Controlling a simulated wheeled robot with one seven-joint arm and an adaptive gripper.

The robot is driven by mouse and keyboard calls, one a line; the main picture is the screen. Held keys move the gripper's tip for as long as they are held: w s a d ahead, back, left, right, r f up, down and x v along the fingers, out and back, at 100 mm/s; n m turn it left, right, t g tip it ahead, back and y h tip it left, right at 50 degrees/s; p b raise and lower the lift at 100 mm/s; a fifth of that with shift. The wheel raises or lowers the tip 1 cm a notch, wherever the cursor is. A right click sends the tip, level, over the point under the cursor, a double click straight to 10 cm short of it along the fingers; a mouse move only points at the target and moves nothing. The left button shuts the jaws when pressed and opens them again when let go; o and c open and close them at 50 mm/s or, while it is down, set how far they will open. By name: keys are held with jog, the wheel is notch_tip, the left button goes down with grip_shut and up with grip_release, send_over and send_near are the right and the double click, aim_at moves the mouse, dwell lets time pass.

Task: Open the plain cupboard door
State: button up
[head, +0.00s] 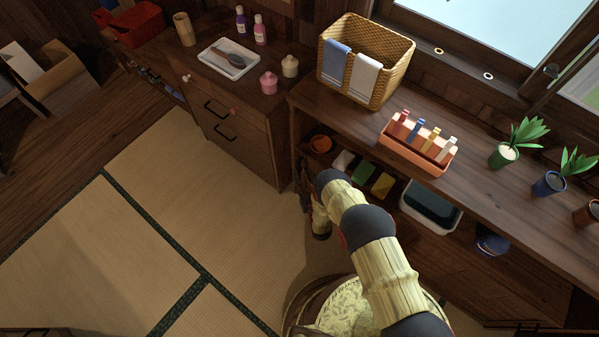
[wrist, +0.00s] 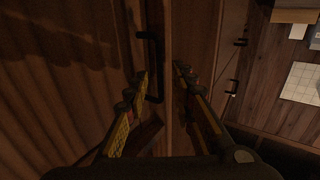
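A plain wooden door face (wrist: 75,85) fills the left of the wrist view. A dark bar handle (wrist: 157,55) stands near its right edge, beside a vertical seam. My gripper (wrist: 162,72) is open, with one finger on each side of the handle's lower part. The left fingertip overlaps the handle in the picture; I cannot tell whether it touches. The door looks shut against the seam. In the head view my gripper (head: 305,185) is low by the left end of the long counter, partly hidden by my arm; the door front is not clear there.
A drawer cabinet (head: 245,150) with dark handles stands to the left. The counter (head: 480,190) bears a wicker basket (head: 390,50), an orange caddy (head: 415,160) and potted plants (head: 505,155). The tatami floor (head: 170,190) at left is clear.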

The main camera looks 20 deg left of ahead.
jog(key=shift+x, duration=1.1)
jog(key=shift+c, duration=1.2)
jog(key=c, duration=0.4)
grip_shut()
